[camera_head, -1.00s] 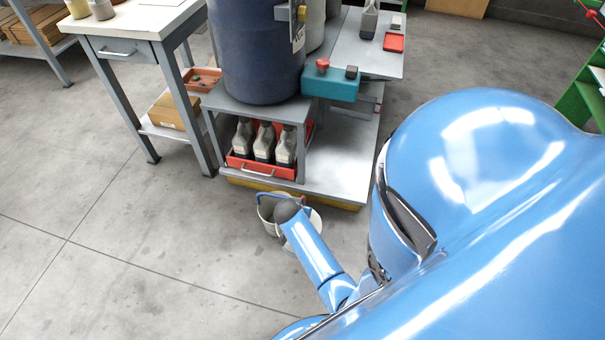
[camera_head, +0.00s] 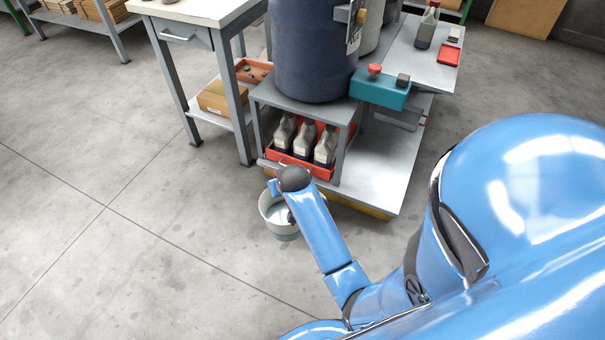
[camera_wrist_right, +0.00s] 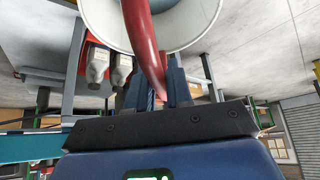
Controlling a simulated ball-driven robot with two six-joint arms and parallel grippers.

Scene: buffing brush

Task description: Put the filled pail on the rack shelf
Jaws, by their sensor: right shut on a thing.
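A pale grey-white pail (camera_head: 268,213) with a light surface inside is in front of the metal stand in the head view. The end of my right arm covers part of it. In the right wrist view the pail (camera_wrist_right: 205,20) fills the top middle, and its curved red handle (camera_wrist_right: 143,40) runs down between the fingers. My right gripper (camera_wrist_right: 160,88) is shut on that handle. My left gripper is not in view. I cannot tell which shelf is the task's rack.
The metal stand (camera_head: 385,172) carries a dark blue drum (camera_head: 310,50), a teal box (camera_head: 380,92) and a red tray (camera_head: 275,155) of grey bottles, close beyond the pail. A workbench (camera_head: 205,12) stands left of it. The floor at left is clear.

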